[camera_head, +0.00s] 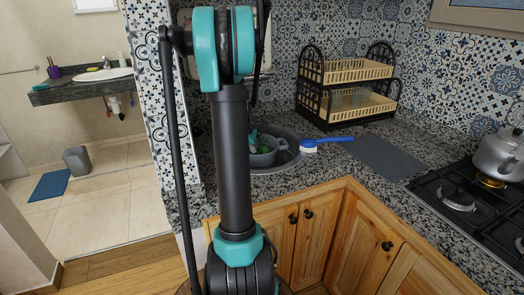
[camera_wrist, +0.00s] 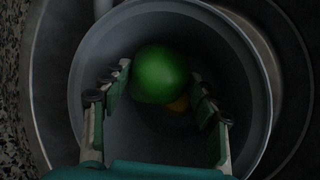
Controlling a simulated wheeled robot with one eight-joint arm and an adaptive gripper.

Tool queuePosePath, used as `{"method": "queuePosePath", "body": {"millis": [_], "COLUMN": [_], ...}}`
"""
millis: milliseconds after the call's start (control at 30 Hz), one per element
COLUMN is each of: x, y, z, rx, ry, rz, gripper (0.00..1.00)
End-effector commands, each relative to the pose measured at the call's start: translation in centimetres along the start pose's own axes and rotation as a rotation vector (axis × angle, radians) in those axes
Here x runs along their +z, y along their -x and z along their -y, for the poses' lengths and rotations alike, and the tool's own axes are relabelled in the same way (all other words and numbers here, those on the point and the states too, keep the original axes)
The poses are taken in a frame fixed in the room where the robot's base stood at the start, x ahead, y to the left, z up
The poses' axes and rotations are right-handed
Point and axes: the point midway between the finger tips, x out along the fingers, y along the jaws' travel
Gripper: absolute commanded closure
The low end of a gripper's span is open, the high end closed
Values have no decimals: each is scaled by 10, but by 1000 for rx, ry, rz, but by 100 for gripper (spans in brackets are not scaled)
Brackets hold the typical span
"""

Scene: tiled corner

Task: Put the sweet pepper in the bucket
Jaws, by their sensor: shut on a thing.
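The sweet pepper (camera_wrist: 160,68) is green and rounded in the wrist view. My gripper (camera_wrist: 162,92) is shut on it, with a finger on each side. Both are over the grey bucket (camera_wrist: 250,75), within its rim as seen from above; how deep they are is hard to tell. A small orange patch (camera_wrist: 180,104) shows beside the pepper, and I cannot tell what it is. In the head view the bucket (camera_head: 263,160) stands in the round sink, and a bit of green pepper (camera_head: 263,149) shows in it. My arm hides part of the bucket there.
The round sink (camera_head: 292,158) is set in a speckled counter. A blue-handled brush (camera_head: 328,141) lies at its right edge. A two-tier dish rack (camera_head: 350,85) stands behind, with a grey mat (camera_head: 385,157) and a stove with a kettle (camera_head: 500,153) to the right.

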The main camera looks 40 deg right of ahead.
Motion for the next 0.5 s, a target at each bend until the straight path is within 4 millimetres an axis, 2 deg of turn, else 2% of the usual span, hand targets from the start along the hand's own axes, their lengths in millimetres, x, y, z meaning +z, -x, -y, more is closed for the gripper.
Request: {"method": "queuePosePath", "body": {"millis": [133, 167, 300, 500], "x": [0, 0, 0, 0], "y": [-1, -1, -1, -1], "z": [1, 1, 1, 1], "rx": [0, 0, 0, 0], "ry": [0, 0, 0, 0], "rz": [0, 0, 0, 0], "gripper": [72, 37, 20, 20]}}
